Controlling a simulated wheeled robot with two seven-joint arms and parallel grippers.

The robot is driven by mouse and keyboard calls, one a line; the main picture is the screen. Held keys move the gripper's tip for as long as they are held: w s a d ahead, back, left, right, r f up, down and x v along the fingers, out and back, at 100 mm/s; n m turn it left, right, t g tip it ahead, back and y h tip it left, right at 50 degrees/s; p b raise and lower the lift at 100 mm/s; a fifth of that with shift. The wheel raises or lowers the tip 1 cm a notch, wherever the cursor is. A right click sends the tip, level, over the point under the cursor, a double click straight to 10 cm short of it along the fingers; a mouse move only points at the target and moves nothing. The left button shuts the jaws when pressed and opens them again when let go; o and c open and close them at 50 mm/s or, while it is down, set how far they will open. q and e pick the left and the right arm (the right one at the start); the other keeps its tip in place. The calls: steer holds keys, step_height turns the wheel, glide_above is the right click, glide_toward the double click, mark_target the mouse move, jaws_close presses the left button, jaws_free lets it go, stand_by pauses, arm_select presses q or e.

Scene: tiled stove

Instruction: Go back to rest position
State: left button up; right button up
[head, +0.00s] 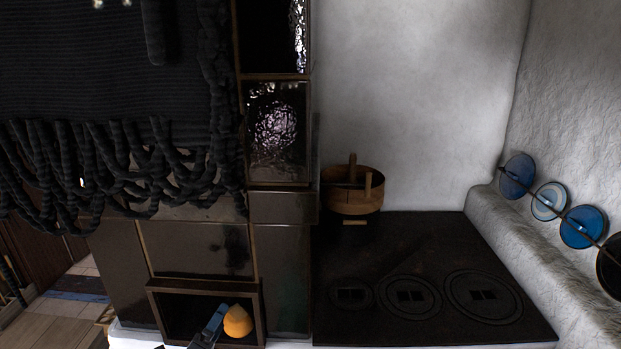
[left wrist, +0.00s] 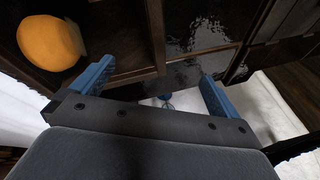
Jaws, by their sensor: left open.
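My left gripper (head: 211,328) shows at the bottom of the head view, in front of a low niche in the tiled stove. In the left wrist view my left gripper (left wrist: 155,85) has its two blue fingers wide apart, with nothing held between them. A yellow-orange rounded object (head: 237,321) rests in the niche, just right of the gripper in the head view. It also shows at the upper left of the left wrist view (left wrist: 50,43), outside the fingers. My right gripper is not in view.
The niche has a dark frame (head: 205,286). A dark cooktop (head: 410,245) with round plates lies to the right, with a wooden bucket (head: 352,190) at its back. Blue lids (head: 583,227) line the right wall. A dark fringed cloth (head: 110,130) hangs upper left.

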arm_select(q)
steer(key=s+a+f+n+g+y, duration=0.35)
steer(key=s+n+y, duration=0.2)
steer(key=n, duration=0.45)
steer(key=s+a+f+n+g+y, duration=0.25)
steer(key=s+f+n+y, duration=0.25)
steer(key=s+n, duration=0.3)
steer(key=s+d+f+n+g+h, duration=0.1)
steer(key=s+d+f+n+g, duration=0.15)
steer(key=s, duration=0.35)
steer(key=s+d+f+n+g+h, duration=0.1)
steer(key=s+d+f+n+g, duration=0.1)
steer(key=s+g, duration=0.3)
steer(key=s+d+f+n+g+h, duration=0.2)
steer(key=s+d, duration=0.1)
steer(key=s, duration=0.4)
step_height(320, 180, down, 25)
steer(key=w+d+g, duration=0.1)
steer(key=w+d, duration=0.1)
steer(key=s+f, duration=0.3)
steer(key=f, duration=0.7)
steer(key=s+f, duration=0.4)
steer(key=f, duration=0.7)
steer(key=shift+s+d+g, duration=0.15)
steer(key=shift+s+g, duration=0.1)
steer(key=shift+g, duration=0.2)
